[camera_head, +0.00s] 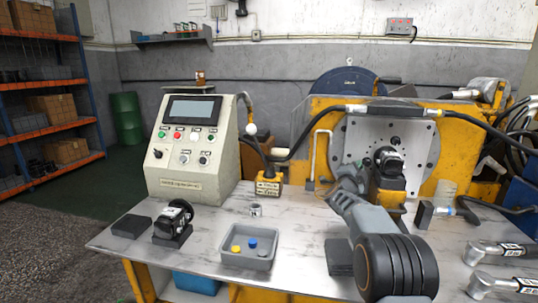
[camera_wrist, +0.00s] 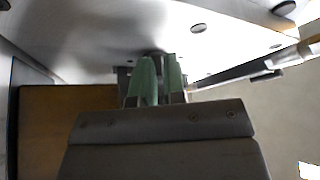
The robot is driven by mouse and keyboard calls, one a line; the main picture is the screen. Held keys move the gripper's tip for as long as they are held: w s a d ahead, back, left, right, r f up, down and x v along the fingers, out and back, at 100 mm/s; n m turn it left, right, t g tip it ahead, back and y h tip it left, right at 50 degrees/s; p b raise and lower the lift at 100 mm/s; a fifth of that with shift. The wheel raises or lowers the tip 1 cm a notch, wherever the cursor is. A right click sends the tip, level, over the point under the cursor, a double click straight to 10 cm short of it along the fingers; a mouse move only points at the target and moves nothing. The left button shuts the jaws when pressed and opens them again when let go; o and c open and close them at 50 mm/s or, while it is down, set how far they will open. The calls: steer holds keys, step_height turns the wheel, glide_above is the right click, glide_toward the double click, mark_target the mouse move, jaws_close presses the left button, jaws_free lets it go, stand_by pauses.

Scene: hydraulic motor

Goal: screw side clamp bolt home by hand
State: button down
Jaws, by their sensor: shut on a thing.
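My gripper (camera_wrist: 160,68) shows in the wrist view with two green fingers, nearly together. It is shut on the side clamp bolt, which is mostly hidden between the fingertips. The fingertips are close to a dark part in front of a pale, holed surface. In the head view, my arm reaches up to the mounting plate (camera_head: 421,148) of the yellow test stand, and its own links hide the fingers. A black hydraulic motor (camera_head: 391,166) sits at the plate's middle. I cannot tell how deep the bolt is seated.
A grey tray (camera_head: 247,262) with yellow and blue caps lies on the table. Another black motor part (camera_head: 175,217) rests left of it. A control box (camera_head: 190,148) stands at the back left. Wrench-like tools (camera_head: 497,254) lie at the right. Hoses pass around the stand.

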steer(key=shift+a+r, duration=0.2)
steer(key=shift+r, duration=0.3)
steer(key=shift+f, duration=0.1)
steer(key=s+b, duration=0.1)
steer(key=s, duration=0.1)
steer(key=s+a+b, duration=0.1)
steer(key=b, duration=0.1)
steer(key=s+b, duration=0.1)
steer(key=s, duration=0.1)
steer(key=shift+s+a+f+b, duration=0.2)
steer(key=shift+s+f+b, duration=0.1)
steer(key=shift+s+b, duration=0.05)
steer(key=shift+r, duration=0.15)
